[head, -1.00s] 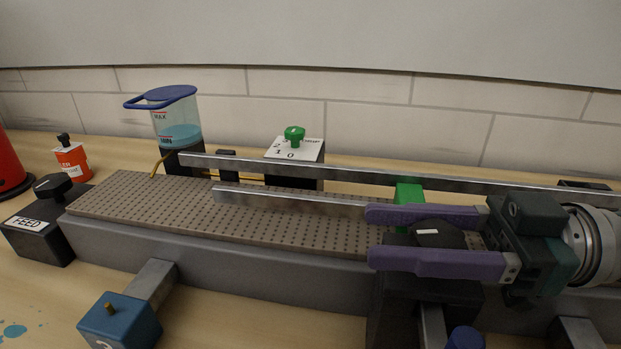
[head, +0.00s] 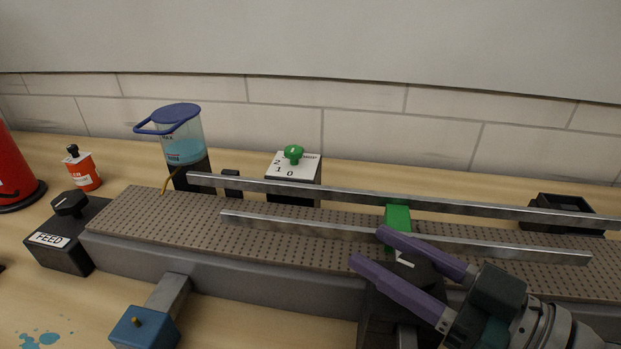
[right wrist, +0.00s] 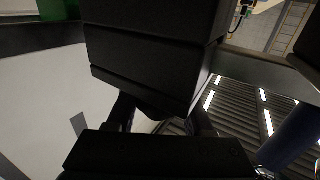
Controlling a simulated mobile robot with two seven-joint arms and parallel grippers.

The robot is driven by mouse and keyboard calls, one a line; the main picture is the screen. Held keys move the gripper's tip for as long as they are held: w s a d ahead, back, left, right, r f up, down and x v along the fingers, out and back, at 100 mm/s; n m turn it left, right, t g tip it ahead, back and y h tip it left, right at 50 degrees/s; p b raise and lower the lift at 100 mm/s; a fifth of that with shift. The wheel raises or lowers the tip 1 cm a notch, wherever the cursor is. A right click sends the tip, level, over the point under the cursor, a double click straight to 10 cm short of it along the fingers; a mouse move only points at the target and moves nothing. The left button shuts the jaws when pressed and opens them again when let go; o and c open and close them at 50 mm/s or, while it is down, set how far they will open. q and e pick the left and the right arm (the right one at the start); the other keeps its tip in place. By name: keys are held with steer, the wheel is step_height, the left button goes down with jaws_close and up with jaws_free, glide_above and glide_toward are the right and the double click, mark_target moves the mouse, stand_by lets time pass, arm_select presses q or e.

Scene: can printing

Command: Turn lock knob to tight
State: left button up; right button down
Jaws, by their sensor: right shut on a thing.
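The lock knob (head: 414,271) is a black knob with a white mark, on a dark block at the front of the conveyor, beside the green block (head: 398,219). My right gripper (head: 370,246) has its purple fingers on both sides of the knob and is shut on it. The fingers point up and left, and the knob's white mark slants down to the right. I cannot read any tight label. The right wrist view is mostly dark shapes, and the knob is not clear there. My left gripper is not in view.
Two metal rails (head: 300,190) run along the perforated conveyor bed (head: 150,213). A FEED knob box (head: 62,250) stands at the left, and a blue block (head: 145,328) at the front. A green-knobbed dial (head: 293,165) and a liquid container (head: 183,140) stand behind.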

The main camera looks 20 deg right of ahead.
stand_by(0.5)
steer(key=shift+c, duration=1.4)
jaws_free()
steer(key=b+v, duration=0.1)
steer(key=v, duration=0.9)
steer(key=shift+a, duration=0.1)
